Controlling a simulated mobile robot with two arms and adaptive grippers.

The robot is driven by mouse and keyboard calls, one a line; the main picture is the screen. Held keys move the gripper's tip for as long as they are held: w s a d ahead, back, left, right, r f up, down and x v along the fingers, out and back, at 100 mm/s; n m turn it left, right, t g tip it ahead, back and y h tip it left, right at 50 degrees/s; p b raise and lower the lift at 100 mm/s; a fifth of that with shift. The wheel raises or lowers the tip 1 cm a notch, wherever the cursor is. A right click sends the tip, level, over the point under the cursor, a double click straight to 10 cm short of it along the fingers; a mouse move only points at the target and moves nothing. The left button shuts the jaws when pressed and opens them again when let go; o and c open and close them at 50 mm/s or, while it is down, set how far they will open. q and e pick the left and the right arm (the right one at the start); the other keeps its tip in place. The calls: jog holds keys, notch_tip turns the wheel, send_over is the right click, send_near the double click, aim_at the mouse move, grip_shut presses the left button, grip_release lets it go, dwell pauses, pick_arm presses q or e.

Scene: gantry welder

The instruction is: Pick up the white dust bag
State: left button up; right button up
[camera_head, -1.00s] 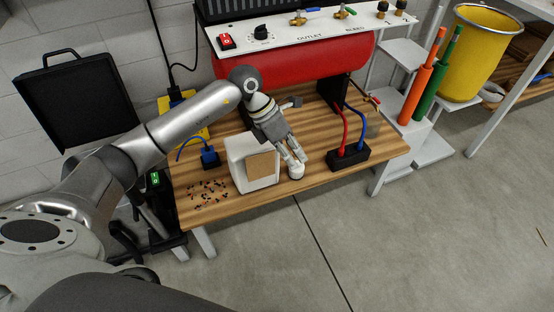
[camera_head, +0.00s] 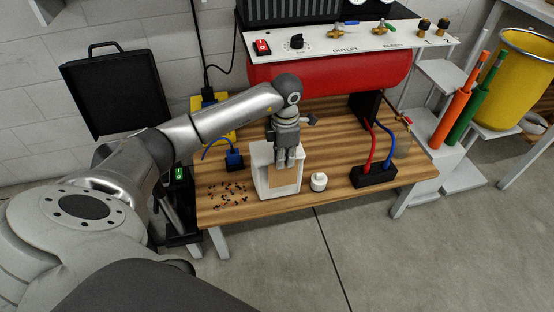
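A white box-like thing (camera_head: 262,176) with a tan panel (camera_head: 285,181) in its front stands on the wooden bench. It may be the dust bag, but I cannot tell for sure. My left gripper (camera_head: 286,162) points down at it, with its fingers in front of or above the tan panel. Whether the fingers touch it or have closed on anything is unclear. A small white round thing with a knob (camera_head: 318,182) stands just right of the box. My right gripper is not in view.
The wooden bench (camera_head: 336,147) also carries dark crumbs (camera_head: 228,194), a blue plug (camera_head: 235,160) and a black block with red and blue hoses (camera_head: 373,176). A red tank (camera_head: 330,75) is behind. Clear grey floor (camera_head: 375,250) lies in front.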

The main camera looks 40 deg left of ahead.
pick_arm(q)
notch_tip(320, 180, down, 3)
jog(key=shift+r, duration=0.2)
jog(key=shift+f, duration=0.25)
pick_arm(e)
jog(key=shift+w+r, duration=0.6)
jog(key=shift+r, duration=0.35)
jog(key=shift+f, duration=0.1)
pick_arm(q)
jog(key=shift+a+f, duration=0.1)
jog(key=shift+f, duration=0.05)
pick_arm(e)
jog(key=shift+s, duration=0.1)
pick_arm(q)
jog(key=shift+b, duration=0.3)
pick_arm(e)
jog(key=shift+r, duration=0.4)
pick_arm(q)
grip_shut()
